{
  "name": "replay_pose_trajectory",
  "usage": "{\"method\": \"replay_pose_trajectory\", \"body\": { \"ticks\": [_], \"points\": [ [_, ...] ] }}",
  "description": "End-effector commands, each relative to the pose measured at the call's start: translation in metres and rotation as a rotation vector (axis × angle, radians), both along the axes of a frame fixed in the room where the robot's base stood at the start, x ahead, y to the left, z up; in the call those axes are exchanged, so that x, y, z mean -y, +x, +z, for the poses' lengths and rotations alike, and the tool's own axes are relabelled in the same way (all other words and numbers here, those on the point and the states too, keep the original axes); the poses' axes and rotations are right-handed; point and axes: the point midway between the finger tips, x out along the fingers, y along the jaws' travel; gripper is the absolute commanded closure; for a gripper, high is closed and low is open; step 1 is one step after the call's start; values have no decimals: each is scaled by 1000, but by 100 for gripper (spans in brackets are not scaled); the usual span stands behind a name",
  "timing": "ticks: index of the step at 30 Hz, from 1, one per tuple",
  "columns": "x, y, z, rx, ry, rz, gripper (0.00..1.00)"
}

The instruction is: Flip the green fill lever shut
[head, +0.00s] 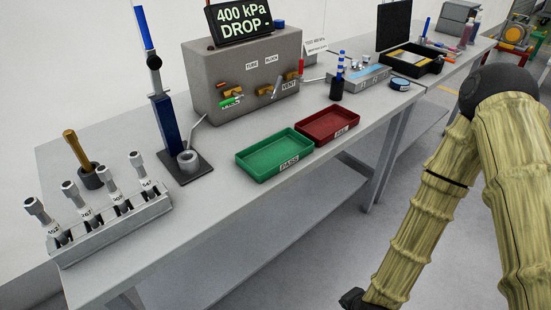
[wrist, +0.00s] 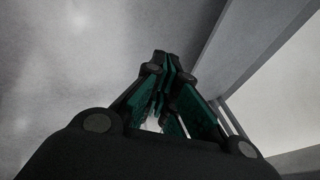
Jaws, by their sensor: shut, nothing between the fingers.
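The green fill lever (head: 230,102) shows in the head view, low on the left of the front face of a grey tube block (head: 243,72). It slants slightly and sits beside a brass fitting. Its label is partly covered. My gripper (wrist: 165,62) is shut and empty in the wrist view, with its dark fingertips together. In the head view only part of it shows at the bottom edge, in front of the bench and well away from the lever. The wrist view does not show the lever.
A display (head: 240,22) above the block reads "400 kPa DROP -". A green tray (head: 250,172) and a red tray (head: 318,138) lie before the block. A blue upright gauge stand (head: 165,120) stands left of it. A tool rack (head: 110,232) is at the bench's near left.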

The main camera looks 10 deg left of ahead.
Motion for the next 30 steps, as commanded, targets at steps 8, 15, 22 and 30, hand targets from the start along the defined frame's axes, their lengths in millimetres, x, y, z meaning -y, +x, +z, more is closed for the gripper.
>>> {"method": "replay_pose_trajectory", "body": {
  "ticks": [8, 15, 22, 30],
  "points": [
    [75, -120, -70, -293, -224, 507, 100],
    [104, -167, -81, -408, -269, 720, 100],
    [106, -171, -81, -418, -272, 742, 100],
    [106, -171, -81, -417, -273, 739, 100]
  ]
}}
